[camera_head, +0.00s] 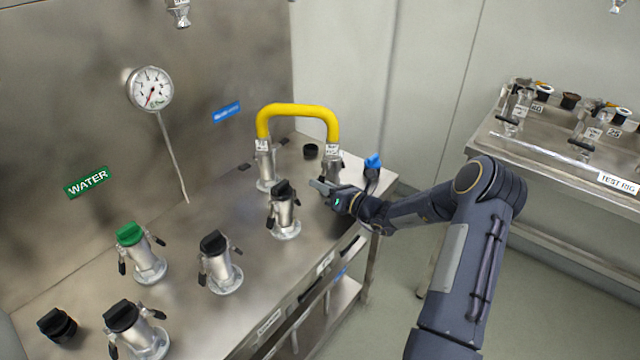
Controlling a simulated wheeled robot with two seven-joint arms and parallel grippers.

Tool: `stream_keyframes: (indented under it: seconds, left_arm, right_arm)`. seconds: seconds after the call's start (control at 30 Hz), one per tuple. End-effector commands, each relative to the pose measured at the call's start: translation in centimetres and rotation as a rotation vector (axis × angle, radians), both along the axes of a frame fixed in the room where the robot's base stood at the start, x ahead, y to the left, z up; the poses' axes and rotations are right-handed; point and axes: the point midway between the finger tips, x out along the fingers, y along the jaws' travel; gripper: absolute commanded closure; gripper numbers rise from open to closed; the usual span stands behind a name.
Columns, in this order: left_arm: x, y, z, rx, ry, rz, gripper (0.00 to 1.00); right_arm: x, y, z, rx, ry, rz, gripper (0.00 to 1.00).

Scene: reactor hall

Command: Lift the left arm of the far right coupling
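The far right coupling (333,164) is a metal fitting on the steel bench, joined to one end of the yellow U-shaped hose (298,110). A white tag hangs at its top. My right gripper (318,186) reaches in from the right, with its fingertips at the lower front of this coupling. The gripper and wrist cover the coupling's lower part, and I cannot make out its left arm clearly. I cannot tell whether the fingers touch it or are closed. The other hose end sits on a second coupling (266,166) to the left. My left gripper is not in view.
A black-capped coupling (284,208) stands just left of my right gripper. Several more capped couplings, one green-capped (142,251), stand front left. A blue-capped part (372,166) is close behind my wrist. A test rig table (560,165) stands at the right.

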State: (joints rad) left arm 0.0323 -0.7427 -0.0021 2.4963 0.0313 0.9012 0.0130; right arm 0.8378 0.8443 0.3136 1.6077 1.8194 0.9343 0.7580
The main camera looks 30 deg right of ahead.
Motion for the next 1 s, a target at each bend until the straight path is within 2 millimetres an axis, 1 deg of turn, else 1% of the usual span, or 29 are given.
stream_keyframes:
  seconds: [0.1, 0.3, 0.33, 0.4, 0.47, 0.77, 1.0]
  left_arm:
    - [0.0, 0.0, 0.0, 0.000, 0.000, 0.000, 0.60]
    - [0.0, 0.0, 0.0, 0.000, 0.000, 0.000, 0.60]
    - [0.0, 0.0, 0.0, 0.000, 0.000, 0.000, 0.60]
    - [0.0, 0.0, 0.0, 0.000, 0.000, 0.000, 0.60]
    - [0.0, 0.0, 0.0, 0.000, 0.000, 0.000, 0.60]
    - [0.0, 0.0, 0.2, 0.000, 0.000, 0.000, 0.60]
    - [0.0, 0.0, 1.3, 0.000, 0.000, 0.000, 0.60]
  right_arm:
    - [0.4, 0.2, 0.0, 0.000, 0.000, 0.001, 0.83]
    - [0.5, 0.2, 0.0, 0.000, 0.000, 0.000, 0.83]
    - [0.5, 0.2, 0.0, 0.000, 0.000, 0.000, 0.84]
    - [0.5, 0.2, 0.0, -0.001, -0.001, 0.001, 0.93]
    - [0.5, 0.2, 0.0, -0.001, -0.001, 0.001, 1.00]
    - [0.4, 0.3, 0.2, 0.010, 0.004, 0.001, 1.00]
    - [0.3, 0.7, 0.7, 0.094, 0.037, 0.000, 1.00]
